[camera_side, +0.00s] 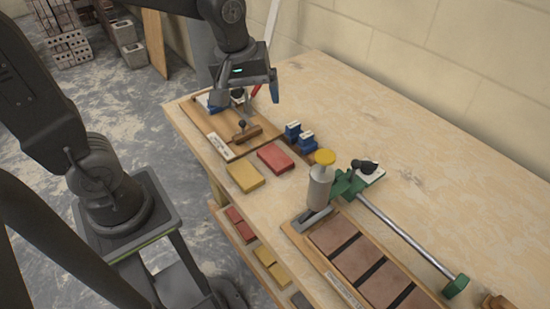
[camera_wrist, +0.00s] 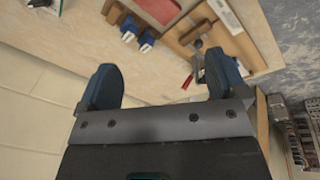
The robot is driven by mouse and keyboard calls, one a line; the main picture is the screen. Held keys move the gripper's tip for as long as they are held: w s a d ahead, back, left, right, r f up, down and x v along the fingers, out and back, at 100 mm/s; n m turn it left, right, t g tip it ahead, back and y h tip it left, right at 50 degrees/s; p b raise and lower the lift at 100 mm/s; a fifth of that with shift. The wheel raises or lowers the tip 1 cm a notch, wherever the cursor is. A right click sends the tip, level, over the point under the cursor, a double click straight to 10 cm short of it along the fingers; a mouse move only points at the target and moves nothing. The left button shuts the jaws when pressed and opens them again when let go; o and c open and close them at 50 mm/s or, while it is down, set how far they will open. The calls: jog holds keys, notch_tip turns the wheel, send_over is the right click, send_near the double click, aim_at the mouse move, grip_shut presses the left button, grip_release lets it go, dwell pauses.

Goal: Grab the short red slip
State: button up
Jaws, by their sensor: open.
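A red slip (camera_side: 276,158) lies flat on the wooden bench, between a yellow slip and two blue clamp-like pieces. In the wrist view a red and pale patch (camera_wrist: 160,8), cut off by the top edge, is probably this slip. My gripper (camera_side: 246,96) is over the wooden board at the bench's far left end, apart from the red slip. Its two dark blue fingers stand wide apart in the wrist view (camera_wrist: 162,80), with nothing held between them.
The yellow slip (camera_side: 244,175) is beside the red one. The blue pieces (camera_side: 300,136), a grey bottle with yellow top (camera_side: 320,180) and a green clamp (camera_side: 346,185) stand nearby. More red slips (camera_side: 240,222) lie on the lower shelf. The bench's back is clear.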

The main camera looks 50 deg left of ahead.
aim_at(275, 156)
jog(key=w+f+n+g, duration=0.2)
jog(key=w+f+n, duration=0.5)
jog(key=n, duration=0.1)
jog(key=f, duration=0.9)
jog(key=a+f, duration=0.1)
jog(key=f, duration=0.4)
jog(key=shift+s+f, duration=0.1)
jog(key=shift+f, duration=0.05)
jog(key=c, duration=1.1)
